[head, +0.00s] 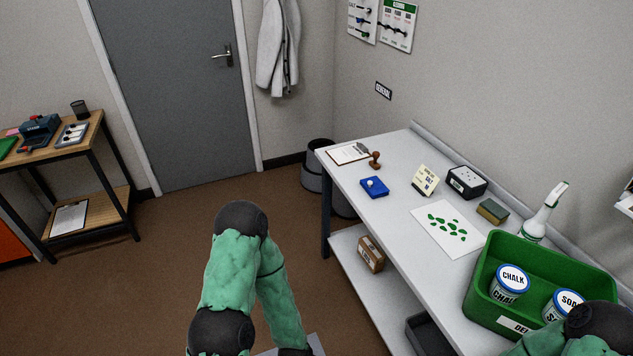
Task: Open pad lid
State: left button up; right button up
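The pad is a small blue box (374,187) on the far part of the white bench. A small pale knob shows on top, and its lid looks closed, though it is small in the picture. A brown stamp (375,160) stands just behind it. One green arm of mine bends down at the lower middle, and its hand is cut off by the bottom edge. Part of my other arm shows at the lower right corner. Neither gripper's fingers are in view, and neither arm touches the pad.
Near the pad are a clipboard (348,153), a yellow sign card (425,179) and a dark box (467,182).

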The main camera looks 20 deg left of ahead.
aim_at(373, 185)
jog(key=u, duration=0.3)
jog(key=j+z, duration=0.1)
jog(key=z, duration=0.55)
jog(key=i+j+z, duration=0.15)
jog(key=j+z, duration=0.2)
jog(key=j, duration=0.3)
jog(key=i+j+z, duration=0.1)
jog(key=j+z, duration=0.3)
jog(key=j, duration=0.25)
jog(key=j+z, duration=0.35)
jog(key=j, duration=0.3)
